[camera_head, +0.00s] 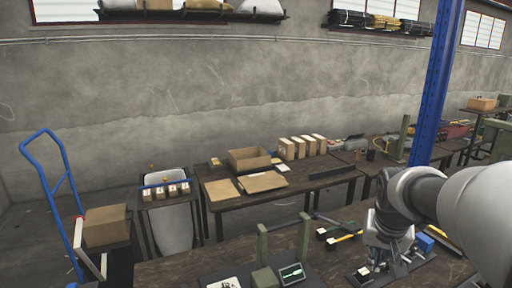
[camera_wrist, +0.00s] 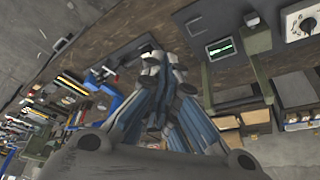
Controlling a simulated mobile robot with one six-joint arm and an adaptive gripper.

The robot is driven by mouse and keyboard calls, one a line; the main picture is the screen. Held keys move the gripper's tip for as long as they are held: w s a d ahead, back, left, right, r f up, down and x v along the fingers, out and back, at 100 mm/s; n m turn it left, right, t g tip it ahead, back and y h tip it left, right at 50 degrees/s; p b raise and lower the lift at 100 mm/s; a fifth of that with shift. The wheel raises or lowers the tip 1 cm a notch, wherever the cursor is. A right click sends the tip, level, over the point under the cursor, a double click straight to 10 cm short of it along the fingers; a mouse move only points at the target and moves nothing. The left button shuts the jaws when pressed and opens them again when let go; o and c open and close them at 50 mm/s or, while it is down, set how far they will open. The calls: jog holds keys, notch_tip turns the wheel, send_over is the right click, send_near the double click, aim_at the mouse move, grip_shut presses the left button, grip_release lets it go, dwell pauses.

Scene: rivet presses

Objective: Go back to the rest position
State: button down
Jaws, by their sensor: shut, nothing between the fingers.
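My gripper (camera_head: 380,264) hangs from my arm at the right of the head view. It points down over the near dark bench (camera_head: 190,268), and its fingers are closed with nothing held. A small dark plate lies under or just behind the fingertips; I cannot tell the gap. In the wrist view the gripper (camera_wrist: 158,62) fills the middle, its fingers together over the brown bench top.
Hand tools (camera_head: 338,236) and a blue box (camera_head: 425,243) lie close to my gripper. A blue pillar (camera_head: 436,85) rises behind my arm. A table with cardboard boxes (camera_head: 249,159) stands farther back. A blue hand truck (camera_head: 62,185) is at the left.

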jog(key=s+a+n, duration=0.1)
jog(key=s+a, duration=0.3)
jog(key=s, duration=0.4)
jog(key=s+a+n+y, duration=0.1)
jog(key=s+a+n, duration=0.1)
jog(key=s+a, duration=0.3)
jog(key=s+a+n, duration=0.1)
jog(key=s+a, duration=0.3)
jog(key=s, duration=0.7)
jog(key=shift+a+n+t+y, duration=0.15)
jog(key=shift+n+t+y, duration=0.15)
jog(key=shift+n+y, duration=0.1)
